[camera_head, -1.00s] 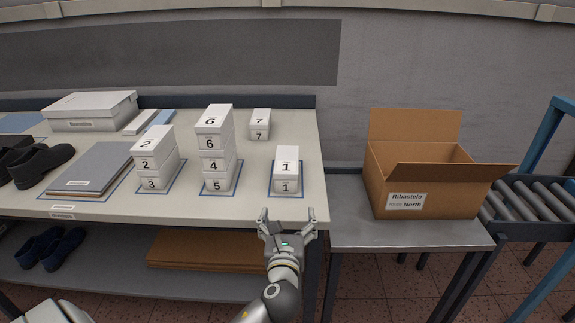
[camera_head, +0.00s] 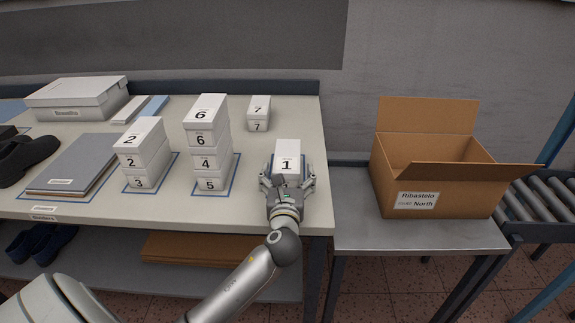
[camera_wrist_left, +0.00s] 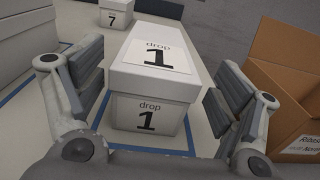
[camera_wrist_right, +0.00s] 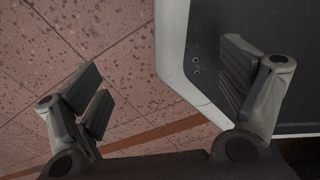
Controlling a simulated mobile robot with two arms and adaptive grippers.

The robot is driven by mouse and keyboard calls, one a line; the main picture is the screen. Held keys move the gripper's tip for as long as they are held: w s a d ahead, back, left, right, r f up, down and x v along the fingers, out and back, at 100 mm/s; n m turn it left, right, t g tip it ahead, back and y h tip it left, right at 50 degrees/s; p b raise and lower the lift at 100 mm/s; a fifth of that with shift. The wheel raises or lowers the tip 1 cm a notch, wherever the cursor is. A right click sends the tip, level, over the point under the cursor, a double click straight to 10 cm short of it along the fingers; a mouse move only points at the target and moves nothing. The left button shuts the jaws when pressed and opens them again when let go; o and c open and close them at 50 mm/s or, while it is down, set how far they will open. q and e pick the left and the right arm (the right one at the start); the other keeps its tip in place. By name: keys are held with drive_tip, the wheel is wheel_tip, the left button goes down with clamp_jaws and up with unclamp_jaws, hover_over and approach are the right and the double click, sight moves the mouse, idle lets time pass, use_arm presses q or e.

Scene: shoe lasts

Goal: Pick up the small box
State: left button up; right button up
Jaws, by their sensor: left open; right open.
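The small white box marked 1 (camera_head: 288,149) stands at the right end of the table inside a blue outline. In the left wrist view the box (camera_wrist_left: 150,85) shows "drop 1" on its lid and front. My left gripper (camera_head: 288,182) is open, with one finger on each side of the box's near end. In the left wrist view a gap shows between each finger and the box. My right gripper (camera_wrist_right: 165,85) shows only in its own wrist view. It is open and empty, with tiled floor beneath it.
Stacked white boxes marked 6 and 4 (camera_head: 206,140) and 2 (camera_head: 140,152) stand to the left. An open cardboard carton (camera_head: 430,195) sits on a metal side table (camera_head: 360,233) at the right, beside a roller conveyor (camera_head: 535,205).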

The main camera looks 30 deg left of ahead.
sight(287, 165)
use_arm(q)
drive_tip(key=x, duration=0.4)
drive_tip(key=shift+w+a+f, duration=0.15)
drive_tip(key=shift+a+f, duration=0.1)
drive_tip(key=shift+a, duration=0.05)
use_arm(e)
drive_tip(key=shift+w+a, duration=0.1)
drive_tip(key=shift+w, duration=0.8)
use_arm(q)
drive_tip(key=c, duration=0.7)
drive_tip(key=shift+c, duration=1.4)
use_arm(e)
drive_tip(key=shift+s+a, duration=0.2)
drive_tip(key=shift+a, duration=0.1)
